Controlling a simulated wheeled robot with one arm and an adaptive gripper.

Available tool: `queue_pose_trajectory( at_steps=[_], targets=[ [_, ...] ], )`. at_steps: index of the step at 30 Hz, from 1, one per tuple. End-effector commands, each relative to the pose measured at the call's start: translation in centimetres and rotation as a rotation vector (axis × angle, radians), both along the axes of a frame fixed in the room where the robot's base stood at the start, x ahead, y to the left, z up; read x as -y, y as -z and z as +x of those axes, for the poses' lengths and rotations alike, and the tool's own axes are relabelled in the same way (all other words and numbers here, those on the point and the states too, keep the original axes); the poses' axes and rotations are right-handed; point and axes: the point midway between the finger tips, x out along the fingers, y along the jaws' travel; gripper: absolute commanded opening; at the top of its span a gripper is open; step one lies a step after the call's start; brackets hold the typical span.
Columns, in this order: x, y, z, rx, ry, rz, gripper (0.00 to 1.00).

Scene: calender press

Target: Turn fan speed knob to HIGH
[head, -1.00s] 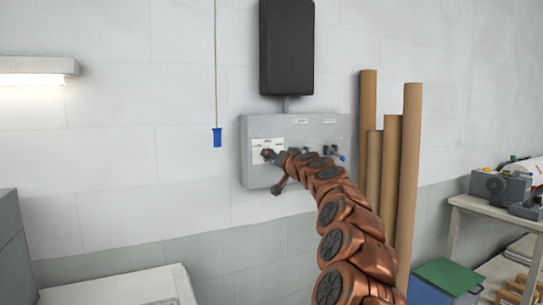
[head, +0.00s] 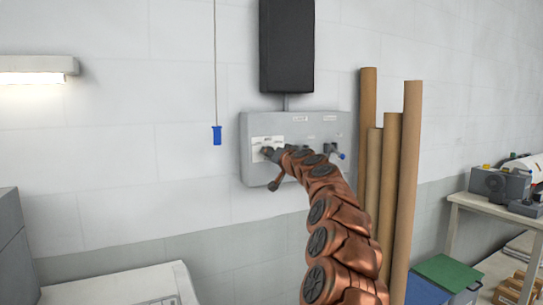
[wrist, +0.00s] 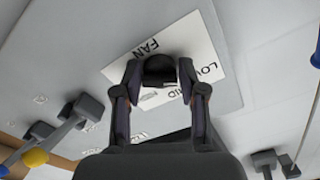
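The fan speed knob (wrist: 160,70) is a dark round knob on a white label plate (wrist: 206,50) marked FAN, LOW and MID. The HIGH mark does not show clearly. My gripper (wrist: 159,72) is at the knob, with one dark finger on each side of it. A narrow gap seems to show between each finger and the knob, so the fingers look open around it. In the head view, my gripper (head: 268,153) is at the left part of the grey control panel (head: 247,172), and it hides most of the knob.
Brown tubes (head: 411,190) stand right of the panel. A blue pull handle (head: 217,135) hangs left of it.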

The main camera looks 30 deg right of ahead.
Motion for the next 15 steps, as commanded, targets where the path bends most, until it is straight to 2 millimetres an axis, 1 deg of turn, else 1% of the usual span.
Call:
queue_pose_trajectory(
  at_steps=[1,2,9,10,15],
  targets=[
    [0.00,0.00,0.00,0.000,0.000,0.000,0.33],
    [0.00,-0.01,-0.01,0.000,0.000,0.000,0.30],
    [-0.01,-0.03,-0.01,0.000,0.000,0.000,0.05],
    [-0.01,-0.03,-0.01,0.000,0.000,0.000,0.03],
    [-0.03,-0.07,-0.01,0.001,-0.001,0.010,0.03]
  ],
)
